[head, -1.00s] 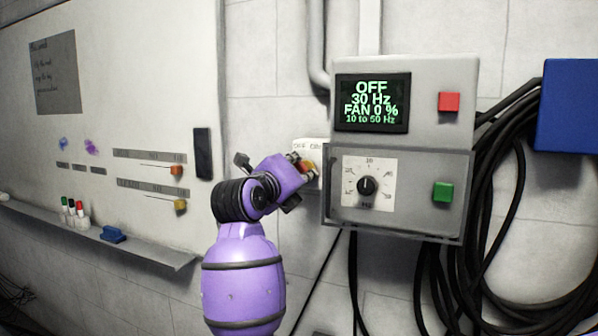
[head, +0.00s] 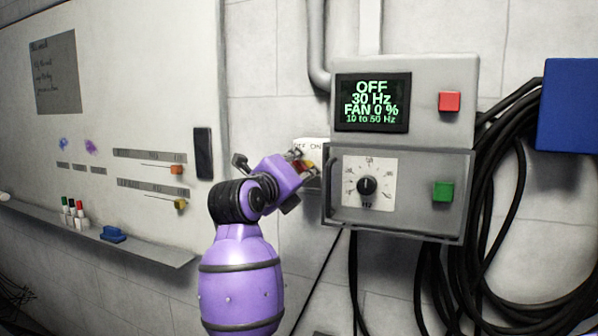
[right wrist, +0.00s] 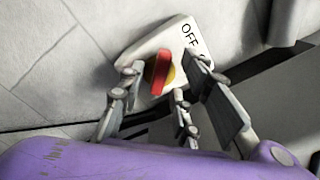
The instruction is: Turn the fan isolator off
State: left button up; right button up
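The fan isolator (head: 312,146) is a white box with the words OFF and ON, on the wall just left of the grey control box. In the right wrist view its red handle (right wrist: 160,71) sits on a yellow disc and lies slanted to the lettering. My right gripper (head: 300,160) is at the isolator, covering much of it in the head view. In the wrist view the gripper (right wrist: 155,85) has its fingers apart on either side of the handle; the left finger is close to it, and contact is unclear. My left gripper is not in view.
The grey control box (head: 425,65) stands close right of my gripper, with a display reading OFF, 30 Hz, FAN 0 %, a dial (head: 367,186), a red button (head: 449,102) and a green button (head: 443,191). Black cables (head: 505,200) hang right. A whiteboard (head: 90,120) is left.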

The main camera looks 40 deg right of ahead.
jog(key=v, duration=1.1)
jog(key=shift+a, duration=0.2)
jog(key=shift+s, duration=0.15)
